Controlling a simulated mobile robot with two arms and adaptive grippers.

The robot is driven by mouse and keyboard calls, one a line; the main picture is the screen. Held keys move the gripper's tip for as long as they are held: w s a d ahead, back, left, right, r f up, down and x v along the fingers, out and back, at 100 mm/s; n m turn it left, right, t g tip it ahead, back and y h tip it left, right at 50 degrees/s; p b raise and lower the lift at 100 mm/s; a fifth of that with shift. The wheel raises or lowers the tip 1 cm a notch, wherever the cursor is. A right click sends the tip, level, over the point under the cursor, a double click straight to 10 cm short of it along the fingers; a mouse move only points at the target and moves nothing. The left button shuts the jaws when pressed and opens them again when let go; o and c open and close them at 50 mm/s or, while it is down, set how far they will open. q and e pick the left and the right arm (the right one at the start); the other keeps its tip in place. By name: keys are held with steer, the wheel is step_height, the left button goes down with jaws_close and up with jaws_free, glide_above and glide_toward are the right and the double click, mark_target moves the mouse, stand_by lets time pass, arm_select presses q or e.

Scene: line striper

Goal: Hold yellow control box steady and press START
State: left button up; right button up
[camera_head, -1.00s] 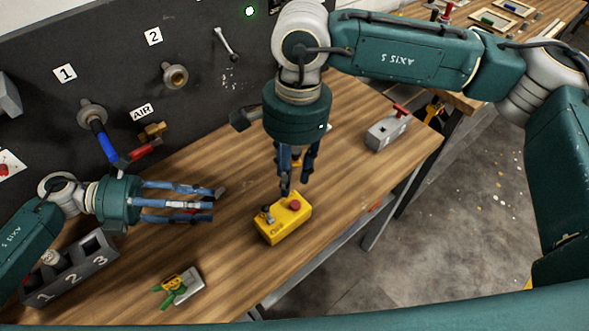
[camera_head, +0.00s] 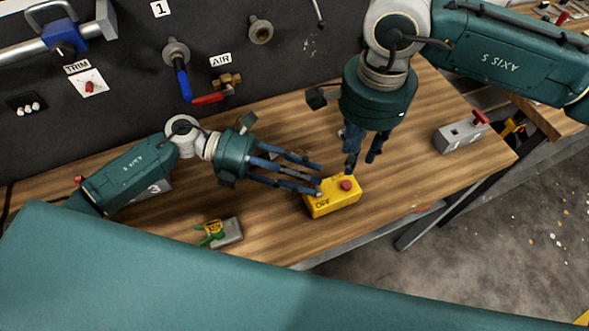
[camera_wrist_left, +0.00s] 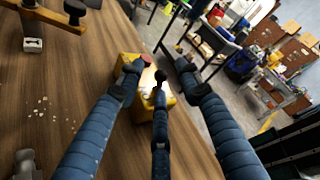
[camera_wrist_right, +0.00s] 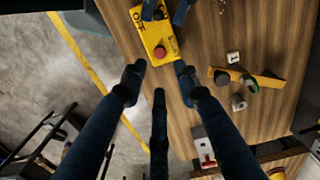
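The yellow control box (camera_head: 330,205) sits on the wooden bench near its front edge. It has a red button (camera_head: 346,184) on top and an OFF label facing the front. My left gripper (camera_head: 318,182) is at the box's left end, its fingers spread and reaching over it; contact is unclear. The box also shows between those fingers in the left wrist view (camera_wrist_left: 128,62). My right gripper (camera_head: 358,162) points down just behind and above the box, fingers apart and empty. The right wrist view shows the box top (camera_wrist_right: 146,32) with a partly readable START label beside the red button.
A grey block with a green and yellow item (camera_head: 228,234) lies left of the box. A grey box with a red handle (camera_head: 460,134) stands at the bench's right. A dark panel with valves (camera_head: 228,82) rises behind. The bench between is mostly clear.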

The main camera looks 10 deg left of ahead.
arm_select(q)
steer(key=shift+c, duration=0.5)
jaws_close()
arm_select(e)
jaws_close()
stand_by(0.5)
steer(key=shift+a, duration=0.1)
